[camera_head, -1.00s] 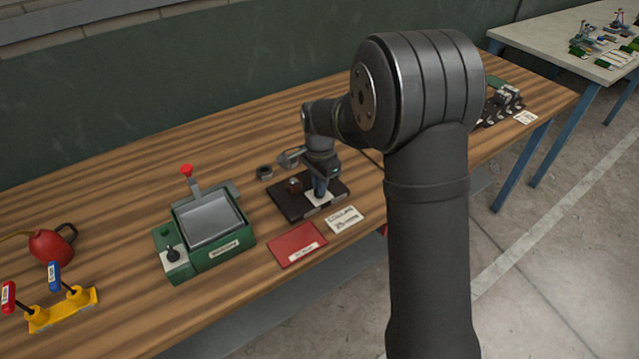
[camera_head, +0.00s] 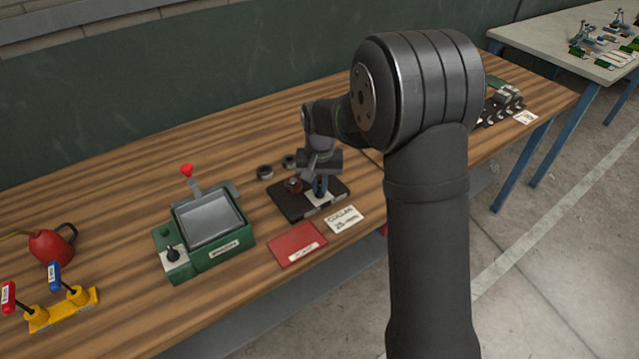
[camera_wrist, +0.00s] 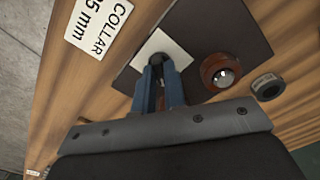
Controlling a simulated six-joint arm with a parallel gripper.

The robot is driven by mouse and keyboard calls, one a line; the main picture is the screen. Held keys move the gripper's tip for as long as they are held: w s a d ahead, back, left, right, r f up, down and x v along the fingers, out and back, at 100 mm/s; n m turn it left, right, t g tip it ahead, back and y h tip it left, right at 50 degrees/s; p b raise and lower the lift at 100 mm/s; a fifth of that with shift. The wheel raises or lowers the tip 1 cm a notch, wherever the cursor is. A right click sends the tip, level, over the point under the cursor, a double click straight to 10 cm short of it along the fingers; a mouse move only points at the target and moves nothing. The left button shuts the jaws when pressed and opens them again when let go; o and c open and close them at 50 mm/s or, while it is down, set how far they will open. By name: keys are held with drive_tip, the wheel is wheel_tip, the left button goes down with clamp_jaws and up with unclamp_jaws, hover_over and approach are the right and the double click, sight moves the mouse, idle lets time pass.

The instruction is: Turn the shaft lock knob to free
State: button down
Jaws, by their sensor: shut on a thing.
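The shaft lock knob (camera_wrist: 158,59) is a small dark part on a pale square plate (camera_wrist: 176,46) on the black base (camera_wrist: 228,36). In the wrist view my gripper (camera_wrist: 161,80) has its two blue fingers closed around the knob, which is partly hidden between them. In the head view my gripper (camera_head: 320,188) points down onto the right part of the black base (camera_head: 295,212), and the knob is hidden there. A red-brown round part with a shiny metal centre (camera_wrist: 221,75) stands on the same base, apart from the fingers.
A card reading COLLAR 25 mm (camera_head: 344,219) and a red booklet (camera_head: 296,244) lie in front of the base. Dark rings (camera_head: 265,172) lie behind it.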

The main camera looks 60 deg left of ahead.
sight(320, 188)
drive_tip(key=n, duration=0.7)
idle(0.6)
drive_tip(key=c, duration=1.5)
unclamp_jaws()
wheel_tip(320, 188, up, 18)
drive_tip(key=shift+f, duration=0.25)
drive_tip(key=shift+f, duration=0.15)
wheel_tip(320, 188, down, 17)
drive_tip(key=shift+f, duration=0.1)
